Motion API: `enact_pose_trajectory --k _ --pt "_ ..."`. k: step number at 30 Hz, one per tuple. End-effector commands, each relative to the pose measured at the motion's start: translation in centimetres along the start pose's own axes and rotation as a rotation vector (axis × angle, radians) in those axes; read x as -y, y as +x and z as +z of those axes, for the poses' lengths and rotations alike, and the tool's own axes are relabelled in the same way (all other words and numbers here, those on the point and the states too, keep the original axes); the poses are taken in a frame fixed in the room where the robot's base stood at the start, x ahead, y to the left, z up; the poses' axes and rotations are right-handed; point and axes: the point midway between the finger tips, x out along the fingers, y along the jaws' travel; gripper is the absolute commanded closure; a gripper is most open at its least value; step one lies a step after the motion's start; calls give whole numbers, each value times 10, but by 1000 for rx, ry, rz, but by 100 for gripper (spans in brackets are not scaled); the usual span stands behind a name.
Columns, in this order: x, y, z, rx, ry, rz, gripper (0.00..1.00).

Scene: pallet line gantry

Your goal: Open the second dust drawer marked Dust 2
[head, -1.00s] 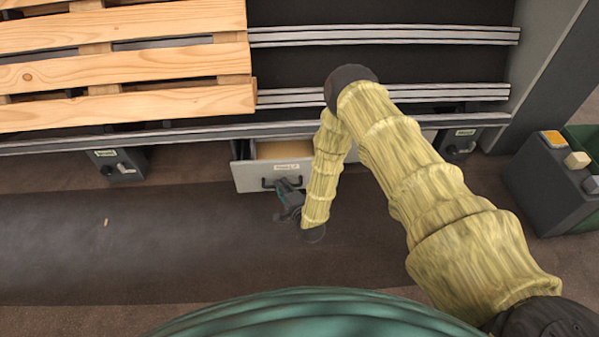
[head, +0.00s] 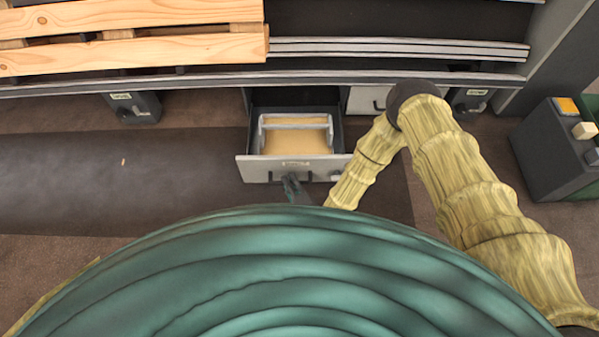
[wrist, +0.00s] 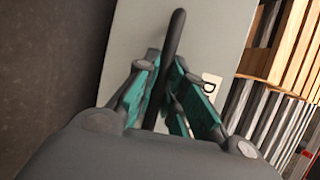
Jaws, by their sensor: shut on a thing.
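A drawer with a pale grey front (head: 262,170) stands well pulled out from under the line in the head view. Tan material (head: 298,140) fills much of it, with a grey bar frame across. Its small label is too small to read; the wrist view shows part of a label (wrist: 208,88) with a "D". My gripper (head: 293,186) is in front of the drawer front. In the wrist view my gripper (wrist: 170,78) is shut on the drawer's dark bar handle (wrist: 177,35), with teal finger pads on both sides. My green body hides the lower head view.
Another pale drawer front (head: 362,101) is shut, just right of the open one. Dark boxes with labels (head: 134,107) flank the drawers. A wooden pallet (head: 130,50) lies on the rails above. A dark control box (head: 548,150) stands at right. Floor at left is clear apart from a small chip.

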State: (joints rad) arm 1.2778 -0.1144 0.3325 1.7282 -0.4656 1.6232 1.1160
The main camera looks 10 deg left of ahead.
Motion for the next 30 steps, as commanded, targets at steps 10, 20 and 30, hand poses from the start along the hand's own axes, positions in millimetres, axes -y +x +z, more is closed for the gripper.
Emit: enact_pose_trajectory --k 10,20,30 --pt "-1 -2 3 4 -2 0 100" --pt "-1 -2 3 5 -1 1 66" --pt "6 -3 4 5 0 0 66"
